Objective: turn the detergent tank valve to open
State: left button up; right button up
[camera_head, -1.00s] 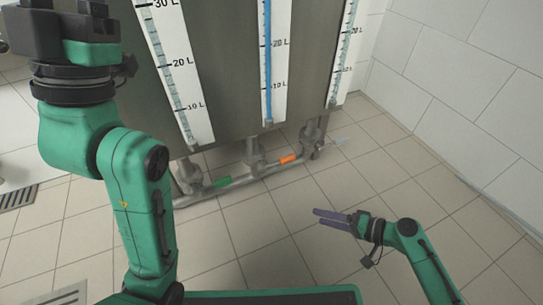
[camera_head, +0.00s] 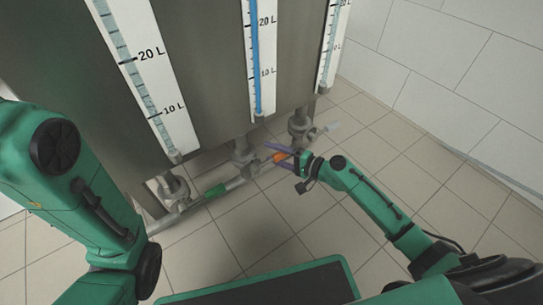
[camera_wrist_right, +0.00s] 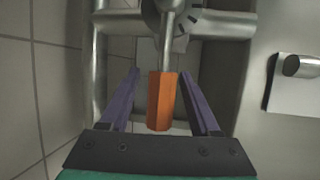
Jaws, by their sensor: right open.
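Three valves sit on pipes below the steel tanks. One has a green handle (camera_head: 215,191), the middle one an orange handle (camera_head: 280,157), and the far one a pale grey-white handle (camera_head: 332,127). No label shows which valve is the detergent one. My right gripper (camera_head: 274,154) is at the orange handle. In the right wrist view its purple fingers are open, one on each side of the orange handle (camera_wrist_right: 162,103), with gaps between. The handle points toward the gripper's palm. My left arm shows at the left, but its gripper is out of view.
Grey tanks (camera_head: 205,70) with litre scales (camera_head: 137,70) stand behind the valves. A horizontal pipe (camera_head: 190,206) runs low along their front. In the right wrist view, metal pipes (camera_wrist_right: 100,60) lie close around the fingers. The tiled floor is clear toward the right wall.

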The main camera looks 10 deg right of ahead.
jog(key=shift+w+a, duration=0.25)
jog(key=shift+a, duration=0.05)
grip_shut()
jog(key=shift+f, duration=0.1)
dwell(1.2)
